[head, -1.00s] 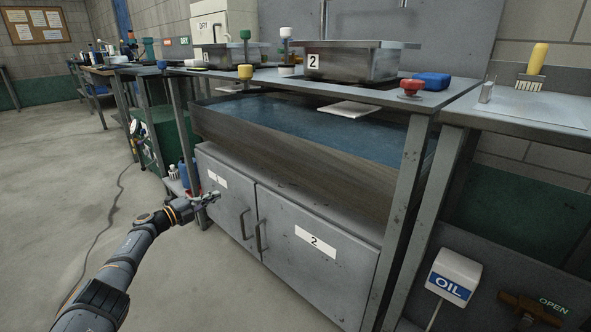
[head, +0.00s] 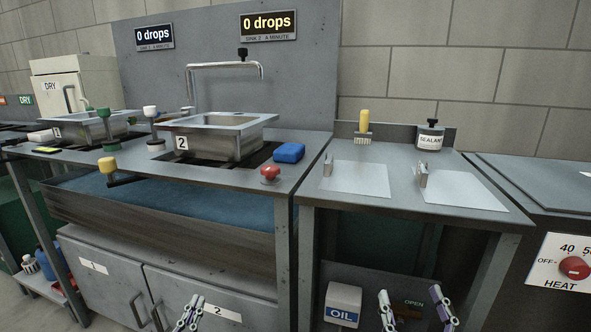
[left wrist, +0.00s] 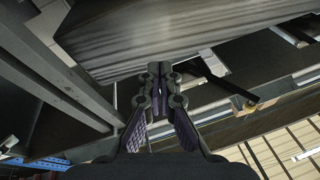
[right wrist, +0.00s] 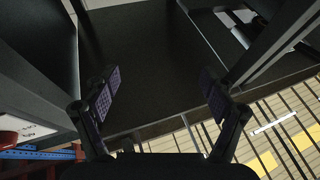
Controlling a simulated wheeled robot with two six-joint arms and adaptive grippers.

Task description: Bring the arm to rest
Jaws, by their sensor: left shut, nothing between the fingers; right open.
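My left gripper (head: 188,314) is low in the head view, in front of the lower cabinet doors. Its fingers are together and empty, and they also meet in the left wrist view (left wrist: 159,90). My right gripper (head: 416,312) is at the bottom edge of the head view, right of the OIL box. Its two fingers stand wide apart with nothing between them, as the right wrist view (right wrist: 160,95) also shows. Only the fingertip parts of both grippers show in the head view; the arms are out of frame.
Sink 2 (head: 222,148) and a blue block (head: 289,152) are on the steel bench. The cabinet door marked 2 (head: 215,306) is behind my left gripper. The OIL box (head: 342,303) stands between my grippers. A HEAT dial (head: 574,267) is at far right.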

